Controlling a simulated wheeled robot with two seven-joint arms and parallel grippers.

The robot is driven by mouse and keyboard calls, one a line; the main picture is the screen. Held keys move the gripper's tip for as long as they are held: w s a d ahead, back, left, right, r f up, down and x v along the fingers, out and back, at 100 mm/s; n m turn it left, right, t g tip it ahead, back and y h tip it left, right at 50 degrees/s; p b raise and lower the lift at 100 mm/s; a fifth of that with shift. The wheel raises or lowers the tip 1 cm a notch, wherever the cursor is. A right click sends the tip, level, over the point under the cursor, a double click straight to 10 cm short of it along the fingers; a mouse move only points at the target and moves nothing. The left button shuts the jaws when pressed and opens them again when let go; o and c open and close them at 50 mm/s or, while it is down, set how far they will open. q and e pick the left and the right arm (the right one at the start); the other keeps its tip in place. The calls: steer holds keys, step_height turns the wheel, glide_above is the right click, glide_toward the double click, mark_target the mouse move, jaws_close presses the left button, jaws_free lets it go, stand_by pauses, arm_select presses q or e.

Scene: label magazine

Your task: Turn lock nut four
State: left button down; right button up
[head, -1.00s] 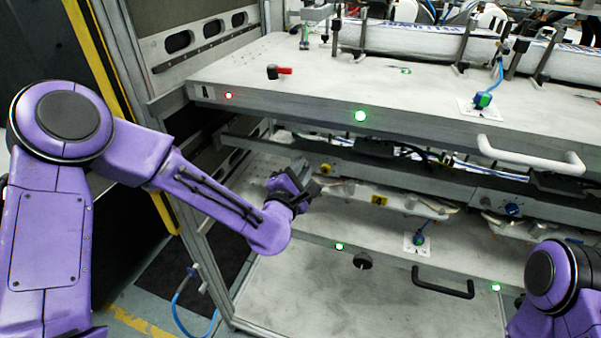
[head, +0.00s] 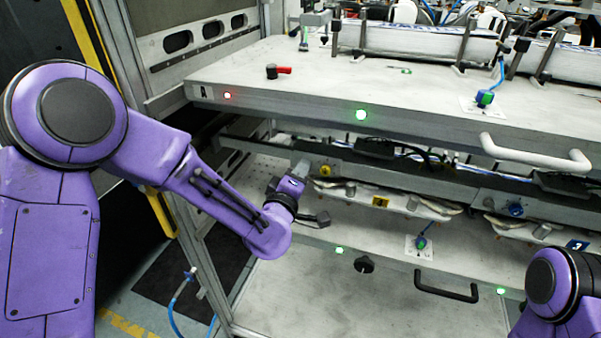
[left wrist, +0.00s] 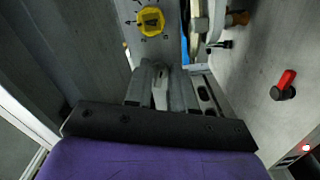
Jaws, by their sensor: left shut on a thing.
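The yellow lock nut (head: 325,170) sits on the grey rail above the shelf with the yellow 4 label (head: 380,202). In the left wrist view the yellow nut (left wrist: 151,20) shows at the top, with marks around it.
A blue nut (head: 515,209) is on the same rail further right, near a blue 3 label (head: 577,244). The upper shelf (head: 270,95) overhangs the rail and carries a red-handled knob (head: 279,71). A black handle (head: 446,287) is on the lower drawer front.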

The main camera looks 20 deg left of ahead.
arm_select(q)
steer(key=shift+f+m, duration=0.1)
steer(key=shift+m, duration=1.1)
steer(key=c, duration=1.2)
jaws_free()
steer(key=shift+c, duration=0.2)
steer(key=shift+s, duration=0.1)
steer(key=s+p, duration=0.3)
steer(key=s, duration=0.7)
steer(key=shift+s+a+p, duration=0.2)
steer(key=shift+s+p, duration=0.05)
steer(key=shift+p, duration=0.1)
